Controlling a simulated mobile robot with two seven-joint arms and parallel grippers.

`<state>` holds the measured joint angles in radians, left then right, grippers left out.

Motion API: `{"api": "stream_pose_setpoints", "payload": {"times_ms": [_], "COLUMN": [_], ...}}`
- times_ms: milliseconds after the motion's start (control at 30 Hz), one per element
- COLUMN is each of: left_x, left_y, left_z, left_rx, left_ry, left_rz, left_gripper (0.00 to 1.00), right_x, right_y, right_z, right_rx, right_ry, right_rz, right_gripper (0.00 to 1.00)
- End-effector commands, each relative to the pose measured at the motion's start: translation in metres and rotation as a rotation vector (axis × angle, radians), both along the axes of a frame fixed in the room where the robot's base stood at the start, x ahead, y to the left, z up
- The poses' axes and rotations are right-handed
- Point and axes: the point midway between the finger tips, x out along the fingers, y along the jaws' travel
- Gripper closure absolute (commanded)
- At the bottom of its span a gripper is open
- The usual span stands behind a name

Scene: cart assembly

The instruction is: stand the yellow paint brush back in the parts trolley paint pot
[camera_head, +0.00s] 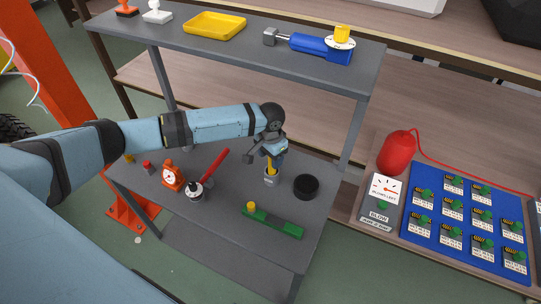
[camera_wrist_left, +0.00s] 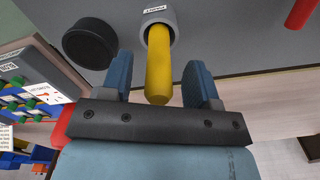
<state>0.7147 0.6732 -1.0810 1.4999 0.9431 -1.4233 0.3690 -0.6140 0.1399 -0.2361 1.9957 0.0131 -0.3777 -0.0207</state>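The yellow paint brush (camera_head: 269,165) stands in the grey paint pot (camera_head: 271,180) on the lower shelf of the trolley. In the left wrist view, the brush (camera_wrist_left: 158,70) rises out of the labelled pot (camera_wrist_left: 170,17) with its lower end hidden inside. My left gripper (camera_head: 271,150) is just above the pot. In the wrist view, the left gripper (camera_wrist_left: 159,78) has its fingers apart on either side of the brush handle, with gaps on both sides. My right gripper is not in view.
A black round tub (camera_head: 306,187) stands right of the pot. A green block (camera_head: 272,222) with a yellow knob lies in front. A red-handled tool (camera_head: 215,165) and an orange gauge (camera_head: 172,176) are to the left. The upper shelf (camera_head: 250,57) spans behind the arm.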

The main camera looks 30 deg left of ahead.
Motion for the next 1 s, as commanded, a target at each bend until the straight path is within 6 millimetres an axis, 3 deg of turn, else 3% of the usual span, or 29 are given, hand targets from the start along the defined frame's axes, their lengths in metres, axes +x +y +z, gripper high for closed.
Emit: {"api": "stream_pose_setpoints", "payload": {"times_ms": [267,700,1000], "left_x": [0.0,0.001,0.0], "left_y": [0.0,0.0,0.0], "left_z": [0.003,0.066,0.075], "left_rx": [0.0,-0.001,0.0], "left_ry": [-0.001,-0.002,0.0], "left_rz": [0.0,0.0,0.0], "left_gripper": [0.45,0.45,0.45], "right_x": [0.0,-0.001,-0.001], "right_y": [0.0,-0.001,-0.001], "right_z": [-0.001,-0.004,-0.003], "right_rx": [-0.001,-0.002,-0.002], "right_ry": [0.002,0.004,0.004], "right_rz": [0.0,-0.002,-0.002], "right_gripper": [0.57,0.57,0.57]}}
